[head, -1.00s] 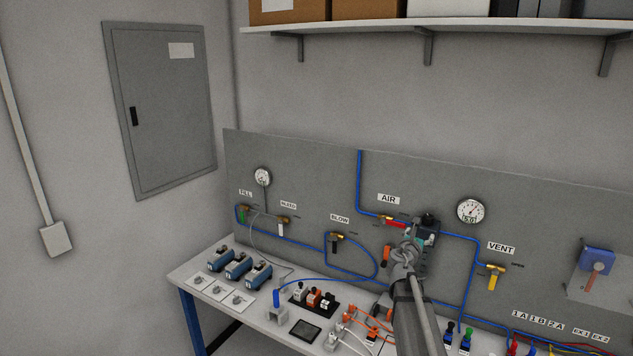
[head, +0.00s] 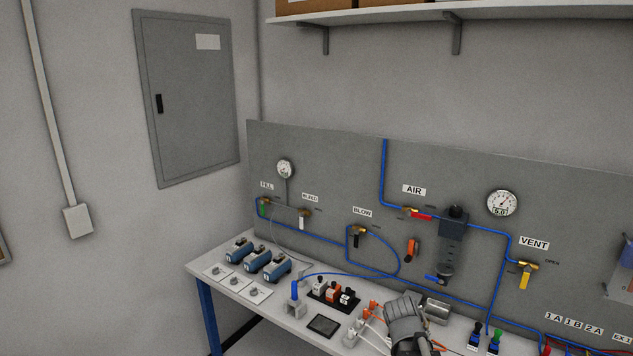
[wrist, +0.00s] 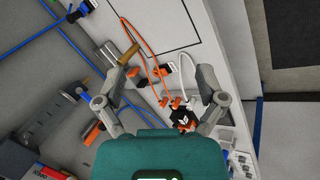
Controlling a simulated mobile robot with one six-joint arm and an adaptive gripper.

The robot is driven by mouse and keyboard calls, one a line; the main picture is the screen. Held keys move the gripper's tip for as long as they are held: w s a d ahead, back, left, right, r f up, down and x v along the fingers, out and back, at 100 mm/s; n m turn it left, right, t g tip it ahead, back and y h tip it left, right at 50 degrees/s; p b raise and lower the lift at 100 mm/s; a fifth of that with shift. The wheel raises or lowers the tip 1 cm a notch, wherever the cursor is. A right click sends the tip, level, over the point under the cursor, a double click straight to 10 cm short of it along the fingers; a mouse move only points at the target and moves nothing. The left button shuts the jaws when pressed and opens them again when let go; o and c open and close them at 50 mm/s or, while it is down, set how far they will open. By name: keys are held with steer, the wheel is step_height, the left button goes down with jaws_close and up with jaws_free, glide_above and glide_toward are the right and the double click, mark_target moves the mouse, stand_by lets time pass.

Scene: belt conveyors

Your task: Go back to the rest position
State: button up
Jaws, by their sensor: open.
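My gripper is in the wrist view (wrist: 166,74), its two grey fingers spread wide with nothing between them. Beyond the fingers are the white bench top (wrist: 183,22), orange and white cables and small connectors. In the head view my arm reaches in from the bottom, over the bench front and right of the small dark screen (head: 324,325). The fingers cannot be made out there. My arm is apart from the air unit (head: 453,240) on the grey panel, beside the red-handled valve (head: 418,214) under the AIR label.
The grey panel (head: 320,160) carries gauges, blue tubing and valves marked FILL, BLEED, BLOW and VENT. Blue devices (head: 257,259) and a black rack (head: 333,296) of small blocks stand on the bench. A shelf (head: 400,15) hangs above; the space between it and the panel is clear.

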steer(key=s+a+f+m+g+y+b, duration=0.2)
steer(key=s+a+f+m+g+y, duration=0.1)
steer(key=s+a, duration=0.6)
steer(key=shift+s+a+f+m+y, duration=0.2)
steer(key=shift+f+m+y, duration=0.6)
steer(key=shift+f+m, duration=0.2)
stand_by(2.7)
